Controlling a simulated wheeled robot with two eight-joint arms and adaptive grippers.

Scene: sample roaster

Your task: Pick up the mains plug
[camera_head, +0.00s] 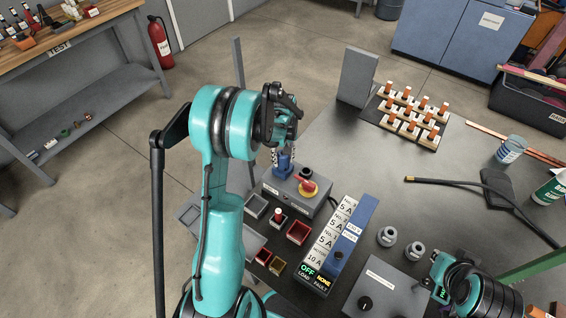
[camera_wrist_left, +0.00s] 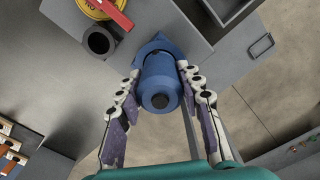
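The mains plug (camera_wrist_left: 160,82) is a blue cylinder with a dark round end, seated upright at a blue square flange on a grey box. In the head view the blue plug (camera_head: 284,164) shows at the left end of this box (camera_head: 299,190), below my left wrist. My left gripper (camera_wrist_left: 160,95) has one finger on each side of the plug, tips close against its sides. Whether both pads touch it is not clear. In the head view the left gripper (camera_head: 283,150) points down, partly hidden by its wrist. My right gripper cannot be made out.
A red switch handle on a yellow disc (camera_head: 308,188) stands beside the plug. A breaker panel (camera_head: 338,247) and small bins (camera_head: 298,232) are nearby. A rack with orange-topped pieces (camera_head: 412,116) is at the back. A black cable (camera_head: 460,184) lies at the right.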

